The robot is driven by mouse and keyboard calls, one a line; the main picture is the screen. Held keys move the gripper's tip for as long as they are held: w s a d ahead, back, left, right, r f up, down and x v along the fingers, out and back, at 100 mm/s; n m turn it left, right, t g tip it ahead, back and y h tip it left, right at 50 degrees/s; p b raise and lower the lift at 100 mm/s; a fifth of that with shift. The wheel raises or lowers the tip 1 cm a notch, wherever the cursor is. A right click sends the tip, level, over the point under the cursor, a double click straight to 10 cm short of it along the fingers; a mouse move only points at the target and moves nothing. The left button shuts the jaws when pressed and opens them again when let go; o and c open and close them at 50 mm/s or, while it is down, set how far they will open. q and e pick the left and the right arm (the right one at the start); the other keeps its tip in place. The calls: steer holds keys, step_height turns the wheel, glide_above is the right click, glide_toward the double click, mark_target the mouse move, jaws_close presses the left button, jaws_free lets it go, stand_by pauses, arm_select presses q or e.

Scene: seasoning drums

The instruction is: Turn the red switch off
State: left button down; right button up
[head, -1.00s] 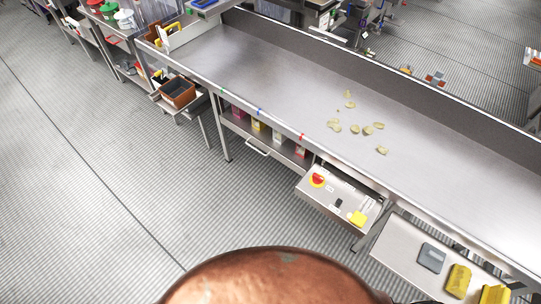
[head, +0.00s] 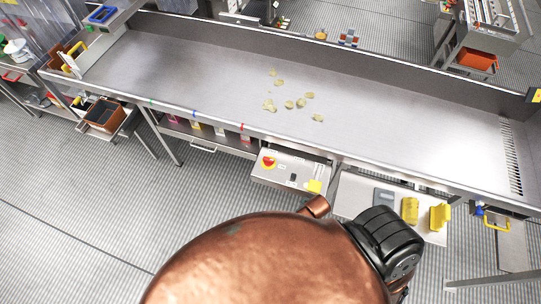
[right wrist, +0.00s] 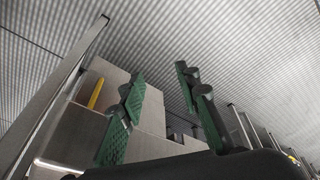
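The red switch (head: 269,162) is a red knob on a yellow round base. It sits at the left of a grey control panel (head: 285,177) that juts from the front of the long steel table. The knob is too small to tell its setting. My right gripper (right wrist: 160,85) is open and empty in the right wrist view, its two green-padded fingers well apart. The switch cannot be made out between them. Neither gripper can be made out in the head view.
A large rounded copper-coloured surface (head: 255,260) fills the bottom of the head view, with a black part (head: 388,242) beside it. Yellowish slices (head: 289,104) lie on the steel table (head: 400,130). A shelf (head: 352,205) with yellow items stands right of the panel. Floor at left is clear.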

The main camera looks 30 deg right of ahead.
steer(key=w+a+r+n+t+p, duration=0.1)
steer(key=w+r, duration=0.2)
steer(key=r, duration=0.4)
steer(key=w+a+r+n+p, duration=0.1)
steer(key=w+r, duration=0.2)
steer(key=r, duration=0.5)
steer(key=w+a+n+y, duration=0.1)
steer(key=w, duration=0.2)
steer(key=w+a+r+n+y, duration=0.1)
steer(key=w, duration=0.3)
steer(key=w+a+r+n+y, duration=0.1)
steer(key=w+n, duration=0.1)
steer(key=w, duration=0.1)
steer(key=shift+w+a, duration=0.15)
steer(key=shift+a, duration=0.1)
steer(key=n, duration=0.1)
glide_toward(269, 159)
steer(key=f, duration=0.1)
steer(key=shift+g, duration=0.3)
steer(key=x, duration=0.5)
steer(key=p+x, duration=0.1)
steer(key=x, duration=0.2)
steer(key=shift+w+a, duration=0.1)
steer(key=shift+w, duration=0.35)
steer(key=shift+c, duration=0.5)
jaws_close()
